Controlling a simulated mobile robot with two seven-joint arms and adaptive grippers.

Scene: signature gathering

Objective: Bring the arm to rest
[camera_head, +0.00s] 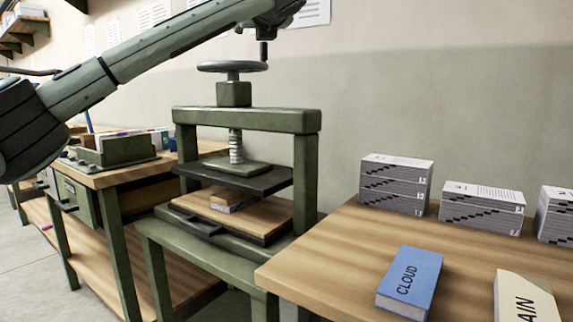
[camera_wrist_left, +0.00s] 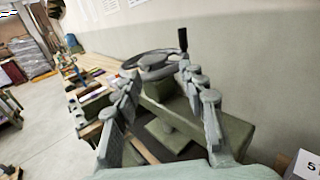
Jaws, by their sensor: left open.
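My left arm (camera_head: 150,55) comes in from the left and slants up to the top edge of the head view, its end over the press handwheel (camera_head: 232,66). My left gripper (camera_wrist_left: 160,88) shows in the left wrist view with its fingers spread and nothing between them. The handwheel also shows past the fingertips in that view, with its upright dark knob. The green press (camera_head: 246,120) has its plate raised above a small stack (camera_head: 232,198) on a wooden board. My right gripper is not in view.
A wooden table (camera_head: 320,265) at right holds a blue CLOUD block (camera_head: 410,280), a cream block (camera_head: 524,298) and grey page stacks (camera_head: 396,183). A workbench (camera_head: 100,178) with a green tray stands at left. The grey floor (camera_head: 35,275) is clear at far left.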

